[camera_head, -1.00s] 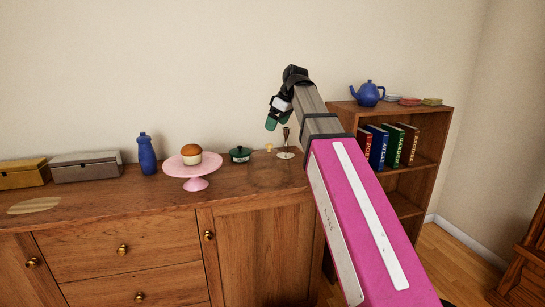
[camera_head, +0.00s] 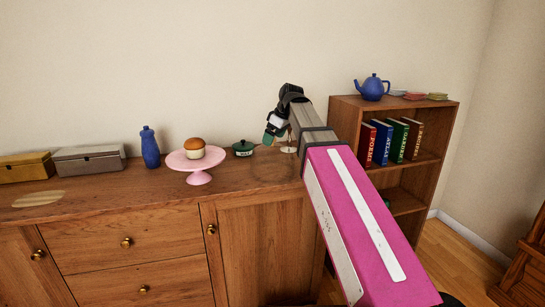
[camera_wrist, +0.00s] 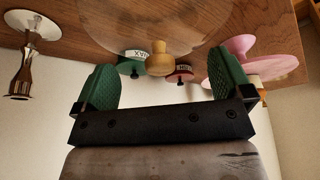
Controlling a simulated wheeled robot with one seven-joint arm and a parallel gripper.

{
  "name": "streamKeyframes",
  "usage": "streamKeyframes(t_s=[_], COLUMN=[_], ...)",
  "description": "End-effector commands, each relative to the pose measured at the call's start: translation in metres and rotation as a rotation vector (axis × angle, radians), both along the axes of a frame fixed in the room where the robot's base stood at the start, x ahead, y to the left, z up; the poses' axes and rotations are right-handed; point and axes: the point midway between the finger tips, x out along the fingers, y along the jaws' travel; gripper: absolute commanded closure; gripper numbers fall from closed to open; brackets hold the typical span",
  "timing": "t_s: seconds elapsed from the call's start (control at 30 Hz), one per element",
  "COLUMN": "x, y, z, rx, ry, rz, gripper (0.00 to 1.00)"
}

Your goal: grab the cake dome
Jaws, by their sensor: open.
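The cake dome (camera_wrist: 185,30) is clear glass with a round wooden knob (camera_wrist: 159,60). In the wrist view its faint bowl shape spans the upper middle, and the knob shows between my two green fingers. In the head view only a faint rounded outline of the dome (camera_head: 273,172) shows on the sideboard top, right of the pink cake stand; its knob is not clearly visible there. My gripper (camera_wrist: 160,76) is open and empty, with a finger to either side of the knob in the picture. In the head view my gripper (camera_head: 273,135) is above the dome.
A pink cake stand (camera_head: 197,178) with a cake (camera_head: 194,148) and a green lidded pot (camera_head: 243,149) stand left of the dome. A bookcase (camera_head: 342,112) is at right.

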Motion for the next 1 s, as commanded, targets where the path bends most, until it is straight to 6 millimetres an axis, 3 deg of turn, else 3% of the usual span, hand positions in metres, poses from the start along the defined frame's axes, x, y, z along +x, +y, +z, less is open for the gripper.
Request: streamKeyframes(t_s=[0.13,0.37,0.67,1.0], x=[0.003,0.003,0.003,0.001], y=[0.006,0.006,0.006,0.006], z=[-0.014,-0.015,-0.016,-0.018], rx=[0.0,0.0,-0.002,-0.005], ry=[0.0,0.0,0.001,0.006], rz=[0.0,0.001,0.001,0.002], gripper=[0.03,0.03,0.97,1.0])
